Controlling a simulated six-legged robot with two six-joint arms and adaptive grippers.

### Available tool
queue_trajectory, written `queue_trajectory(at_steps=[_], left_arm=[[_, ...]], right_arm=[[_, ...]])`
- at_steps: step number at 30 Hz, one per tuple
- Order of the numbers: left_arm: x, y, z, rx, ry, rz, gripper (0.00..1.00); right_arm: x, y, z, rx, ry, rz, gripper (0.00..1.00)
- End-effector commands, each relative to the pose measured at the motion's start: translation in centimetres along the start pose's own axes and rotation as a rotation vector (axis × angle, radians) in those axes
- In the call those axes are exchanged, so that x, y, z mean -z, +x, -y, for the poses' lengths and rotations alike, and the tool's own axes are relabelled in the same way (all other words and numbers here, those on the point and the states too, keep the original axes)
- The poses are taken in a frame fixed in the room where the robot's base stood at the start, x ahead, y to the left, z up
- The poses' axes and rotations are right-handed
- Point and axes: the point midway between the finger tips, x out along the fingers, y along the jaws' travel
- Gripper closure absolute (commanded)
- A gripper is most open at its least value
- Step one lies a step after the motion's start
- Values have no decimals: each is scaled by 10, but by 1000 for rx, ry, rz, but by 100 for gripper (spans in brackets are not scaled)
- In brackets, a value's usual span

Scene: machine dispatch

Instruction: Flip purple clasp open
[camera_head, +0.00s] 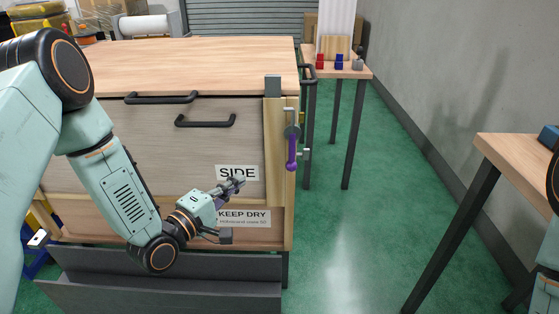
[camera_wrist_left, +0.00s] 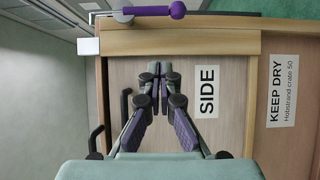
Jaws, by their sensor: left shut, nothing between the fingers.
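The purple clasp (camera_head: 291,152) is on the right front corner of the wooden crate (camera_head: 170,48), beside a pale wooden post. Its purple arm hangs down from a grey pivot and ends in a round knob. In the left wrist view the clasp (camera_wrist_left: 150,11) lies across the top edge, knob to the right. My left gripper (camera_head: 240,182) is shut and empty in front of the crate's front panel, near the SIDE label, left of and lower than the clasp. In the left wrist view its fingertips (camera_wrist_left: 160,72) meet below the clasp, apart from it. My right gripper is out of view.
Black handles (camera_head: 205,121) stick out from the crate's front. A grey ledge (camera_head: 160,285) lies below it. A table with small blocks (camera_head: 340,62) stands behind at the right, another table (camera_head: 510,150) at the far right. Green floor between them is clear.

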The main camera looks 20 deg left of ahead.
Motion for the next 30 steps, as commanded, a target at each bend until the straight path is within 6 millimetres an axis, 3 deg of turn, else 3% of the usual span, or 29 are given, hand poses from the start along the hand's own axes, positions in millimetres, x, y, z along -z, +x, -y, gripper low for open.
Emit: queue_trajectory(at_steps=[8, 24, 30], left_arm=[[-2, 11, 1, 0, 5, 4, 100], [-5, 108, 1, -1, 6, 6, 100], [-23, 124, 1, 0, 5, 4, 100]], right_arm=[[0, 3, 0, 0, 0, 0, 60], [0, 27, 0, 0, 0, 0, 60], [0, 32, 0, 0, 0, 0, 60]])
